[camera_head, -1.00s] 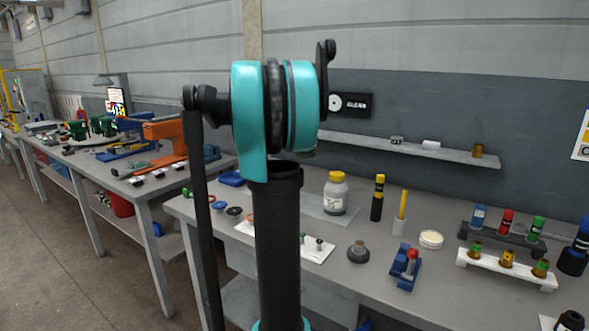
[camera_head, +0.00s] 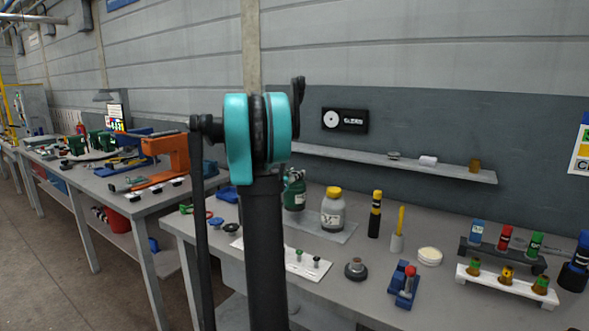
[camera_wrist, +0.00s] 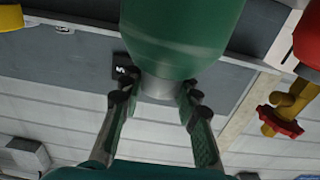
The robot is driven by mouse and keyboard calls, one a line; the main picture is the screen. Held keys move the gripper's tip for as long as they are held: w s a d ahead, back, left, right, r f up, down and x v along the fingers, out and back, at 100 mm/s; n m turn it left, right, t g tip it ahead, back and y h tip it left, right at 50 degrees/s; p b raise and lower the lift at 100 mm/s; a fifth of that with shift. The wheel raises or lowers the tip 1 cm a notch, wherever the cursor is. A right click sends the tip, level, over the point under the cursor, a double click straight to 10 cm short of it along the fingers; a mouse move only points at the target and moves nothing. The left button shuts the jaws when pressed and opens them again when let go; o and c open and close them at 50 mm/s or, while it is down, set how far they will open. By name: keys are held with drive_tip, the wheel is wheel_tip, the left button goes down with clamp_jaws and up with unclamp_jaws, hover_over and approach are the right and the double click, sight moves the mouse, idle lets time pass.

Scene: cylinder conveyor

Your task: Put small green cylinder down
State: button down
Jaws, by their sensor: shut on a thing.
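In the wrist view, my gripper (camera_wrist: 155,97) is shut on the narrow, pale grey neck of a green cylinder (camera_wrist: 185,30). Its rounded green body fills the top middle of that picture, with its far end out of view. In the head view, a green bottle-shaped thing (camera_head: 294,193) shows beside my arm, above a grey mat on the bench (camera_head: 370,282). I cannot tell whether it is the held cylinder. Whether the held cylinder touches a surface is hidden.
A yellow-capped jar (camera_head: 333,213) stands right of the green thing. A white plate (camera_head: 300,266) with small pieces lies in front. In the wrist view, a red body with a brass valve (camera_wrist: 290,105) is at right and a yellow thing (camera_wrist: 11,18) at upper left.

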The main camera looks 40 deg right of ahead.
sight(294, 183)
drive_tip(key=shift+f, duration=1.9)
drive_tip(key=c, duration=1.1)
unclamp_jaws()
drive_tip(key=shift+s+a, duration=0.1)
drive_tip(key=shift+a, duration=0.1)
drive_tip(key=v, duration=1.1)
drive_tip(key=shift+s+a, duration=0.15)
drive_tip(key=shift+a, duration=0.1)
